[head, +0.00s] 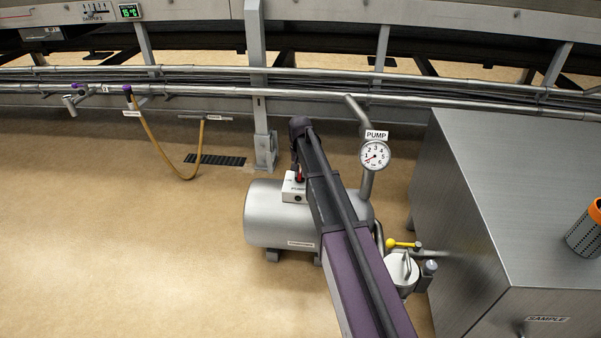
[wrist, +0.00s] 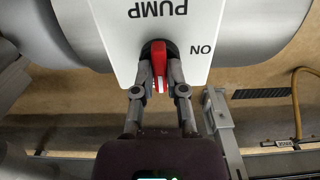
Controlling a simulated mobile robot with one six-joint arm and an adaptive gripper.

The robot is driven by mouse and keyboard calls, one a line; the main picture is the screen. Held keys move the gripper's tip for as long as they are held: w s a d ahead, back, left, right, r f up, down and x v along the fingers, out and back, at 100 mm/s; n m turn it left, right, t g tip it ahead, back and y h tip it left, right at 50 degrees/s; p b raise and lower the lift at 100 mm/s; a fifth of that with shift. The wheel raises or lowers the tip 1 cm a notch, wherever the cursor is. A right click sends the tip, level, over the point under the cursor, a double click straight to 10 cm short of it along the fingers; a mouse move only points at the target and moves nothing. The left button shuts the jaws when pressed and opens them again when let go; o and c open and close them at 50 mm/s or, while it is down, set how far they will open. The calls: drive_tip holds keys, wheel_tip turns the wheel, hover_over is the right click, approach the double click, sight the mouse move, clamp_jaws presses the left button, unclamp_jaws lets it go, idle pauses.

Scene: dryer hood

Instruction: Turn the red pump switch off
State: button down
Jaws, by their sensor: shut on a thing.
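The red pump switch (wrist: 158,57) sits on a white box labelled PUMP (wrist: 120,28), with ON printed beside it, upside down in the wrist view. In the head view the white box (head: 293,195) stands on top of a grey cylindrical tank, and the red switch (head: 299,180) is partly hidden by my arm. My gripper (wrist: 158,84) is at the switch, its two fingers closed on either side of the red handle. Which position the switch points to is hard to tell. The OFF marking is not visible.
The grey tank (head: 265,225) lies under the box. A pressure gauge (head: 374,155) on a pipe and a yellow-handled valve (head: 402,243) stand to the right. A large steel cabinet (head: 510,180) fills the right side. The floor at left is clear.

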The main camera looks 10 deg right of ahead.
drive_tip(key=shift+s, duration=0.15)
drive_tip(key=c, duration=0.7)
unclamp_jaws()
drive_tip(key=shift+n, duration=0.3)
